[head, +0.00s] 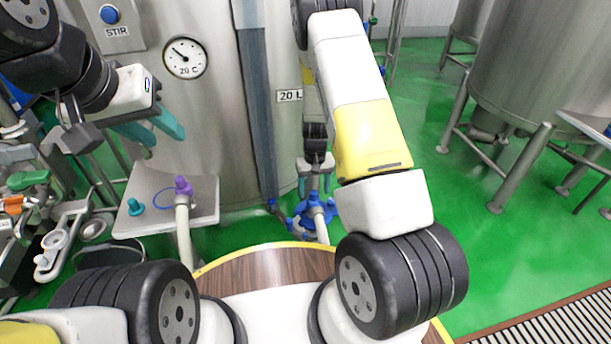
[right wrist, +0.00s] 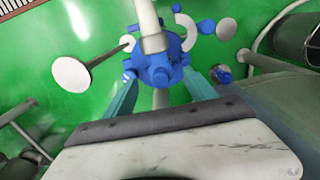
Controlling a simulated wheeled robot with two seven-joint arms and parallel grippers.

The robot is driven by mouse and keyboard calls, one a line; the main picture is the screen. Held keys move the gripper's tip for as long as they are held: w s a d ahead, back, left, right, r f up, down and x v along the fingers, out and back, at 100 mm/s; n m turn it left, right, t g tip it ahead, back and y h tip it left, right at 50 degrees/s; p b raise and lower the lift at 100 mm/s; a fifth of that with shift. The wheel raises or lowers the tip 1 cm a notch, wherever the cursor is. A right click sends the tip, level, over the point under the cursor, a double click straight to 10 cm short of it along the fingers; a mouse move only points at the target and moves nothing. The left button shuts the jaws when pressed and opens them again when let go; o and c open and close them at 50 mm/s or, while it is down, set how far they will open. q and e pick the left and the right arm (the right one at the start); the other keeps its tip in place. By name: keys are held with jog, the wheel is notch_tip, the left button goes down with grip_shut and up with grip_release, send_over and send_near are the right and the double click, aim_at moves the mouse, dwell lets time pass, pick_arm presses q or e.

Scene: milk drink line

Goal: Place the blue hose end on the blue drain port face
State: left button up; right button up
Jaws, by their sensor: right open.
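A blue lugged fitting (head: 318,210) stands low in front of the tank, with a white hose (head: 322,233) running down from it. In the right wrist view the blue fitting (right wrist: 160,70) has a white hose (right wrist: 150,25) at its upper side. Whether it is the hose end alone or also the drain port face, I cannot tell. My right gripper (head: 314,190) is open, and its teal fingers (right wrist: 162,78) lie on either side of the fitting without a visible grip. My left gripper (head: 166,141) is open and empty, above the small shelf.
A steel shelf (head: 150,220) carries a purple hose end (head: 183,187) and a teal piece (head: 134,206). The tank (head: 215,120) stands behind. Clamps and fittings (head: 40,215) crowd the left. Green floor (head: 480,215) is free at right, before another tank (head: 540,70).

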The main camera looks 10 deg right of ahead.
notch_tip(320, 180, up, 6)
jog(key=shift+r, duration=0.2)
jog(key=s+a+r+t+y, duration=0.15)
jog(key=s+r, duration=0.25)
jog(key=r, duration=0.9)
jog(key=s+a+r+t+y, duration=0.15)
jog(key=s+r, duration=0.25)
jog(key=r, duration=0.8)
jog(key=s+r+t, duration=0.1)
jog(key=s+r, duration=0.4)
jog(key=s, duration=0.3)
jog(key=s+r+t, duration=0.2)
jog(key=s+r, duration=0.3)
jog(key=s, duration=0.3)
jog(key=shift+s+d+r+h, duration=0.15)
jog(key=shift+d+r+h, duration=0.25)
jog(key=shift+c, duration=0.5)
